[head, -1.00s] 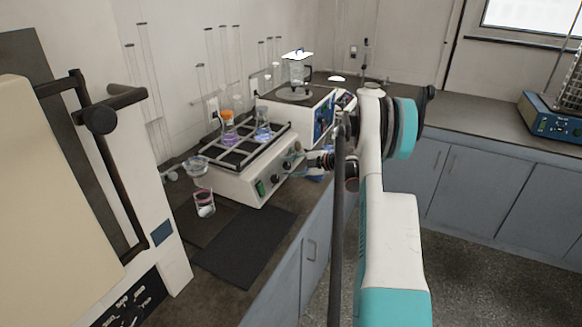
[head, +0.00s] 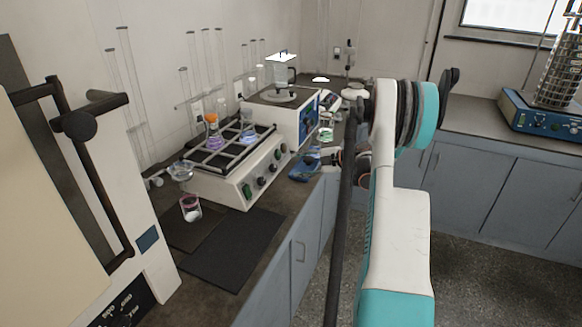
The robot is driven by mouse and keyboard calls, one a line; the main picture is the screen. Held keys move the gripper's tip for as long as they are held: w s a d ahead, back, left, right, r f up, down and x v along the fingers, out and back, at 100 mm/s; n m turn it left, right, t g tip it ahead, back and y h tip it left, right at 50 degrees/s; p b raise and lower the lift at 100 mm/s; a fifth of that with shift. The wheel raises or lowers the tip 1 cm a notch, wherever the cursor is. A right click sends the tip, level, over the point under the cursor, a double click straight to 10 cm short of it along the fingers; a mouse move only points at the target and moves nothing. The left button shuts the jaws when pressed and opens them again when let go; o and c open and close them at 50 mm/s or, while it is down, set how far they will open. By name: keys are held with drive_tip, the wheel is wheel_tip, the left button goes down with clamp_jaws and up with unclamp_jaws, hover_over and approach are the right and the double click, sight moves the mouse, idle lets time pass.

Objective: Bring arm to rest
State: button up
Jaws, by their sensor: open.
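My arm fills the middle right, with white links, teal covers and a dark joint. It bends at the top, and its far end comes down behind a dark upright bar to the bench's front edge. My gripper (head: 316,154) shows small and partly hidden there, open, with nothing seen in it. It is close to a blue object (head: 304,168) on the bench; I cannot tell whether they touch. The sieve shaker (head: 548,118) stands on the right bench with its metal sieve stack upright on a blue base.
A shaker with flasks (head: 236,190) and a white box-shaped instrument (head: 300,122) stand on the left bench. A small beaker (head: 190,208) is near a dark mat (head: 232,250). A large beige device (head: 50,200) fills the left. The floor (head: 480,270) at right is clear.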

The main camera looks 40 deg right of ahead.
drive_tip(key=shift+s+d+r, duration=0.2)
drive_tip(key=shift+s+r, duration=0.05)
drive_tip(key=shift+s, duration=0.25)
